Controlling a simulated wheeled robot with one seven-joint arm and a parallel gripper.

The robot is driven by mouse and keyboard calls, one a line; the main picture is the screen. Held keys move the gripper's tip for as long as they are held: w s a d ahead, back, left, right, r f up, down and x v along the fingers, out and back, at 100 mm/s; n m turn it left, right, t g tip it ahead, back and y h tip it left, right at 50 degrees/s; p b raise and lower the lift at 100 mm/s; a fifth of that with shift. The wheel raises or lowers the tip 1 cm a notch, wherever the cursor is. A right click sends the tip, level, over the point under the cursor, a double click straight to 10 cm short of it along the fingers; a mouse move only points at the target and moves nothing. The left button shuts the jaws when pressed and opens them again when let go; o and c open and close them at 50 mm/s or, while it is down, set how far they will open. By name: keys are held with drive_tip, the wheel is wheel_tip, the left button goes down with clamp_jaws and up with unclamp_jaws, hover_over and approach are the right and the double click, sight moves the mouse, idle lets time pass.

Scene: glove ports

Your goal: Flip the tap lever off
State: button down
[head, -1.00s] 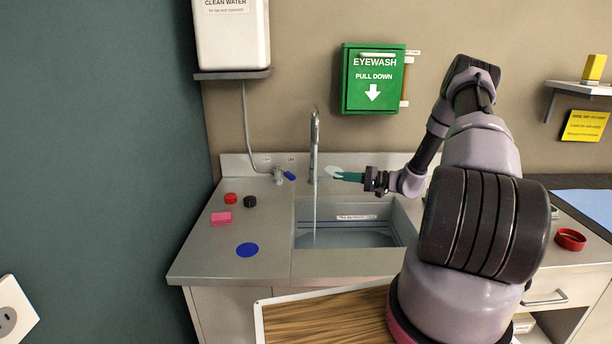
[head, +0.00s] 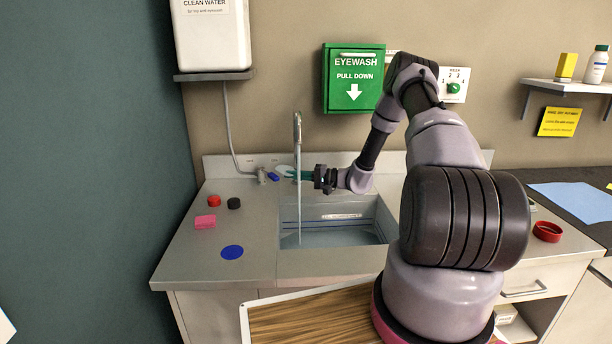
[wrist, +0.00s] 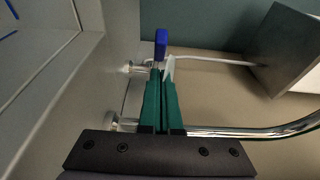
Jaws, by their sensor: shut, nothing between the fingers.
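The blue tap lever (head: 273,176) sits on a small metal valve (head: 261,174) behind the left of the sink. It shows beyond my fingertips in the wrist view (wrist: 161,42). The curved metal spout (head: 297,140) stands right of it, with a thin stream of water (head: 299,215) falling into the basin (head: 335,238). My gripper (head: 284,170) has teal fingers with a pale piece at the tip. It is shut and empty, reaching past the spout, with its tips (wrist: 163,74) close to the lever. I cannot tell if they touch.
A red cap (head: 214,201), a black cap (head: 234,203), a pink block (head: 205,222) and a blue disc (head: 232,252) lie on the counter left of the basin. A green eyewash box (head: 353,80) and a white water tank (head: 211,35) hang on the wall above.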

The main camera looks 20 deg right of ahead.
drive_tip(key=shift+s+a, duration=0.15)
drive_tip(key=shift+a, duration=0.35)
drive_tip(key=shift+s+a, duration=0.15)
drive_tip(key=shift+a, duration=0.35)
drive_tip(key=shift+s+a, duration=0.1)
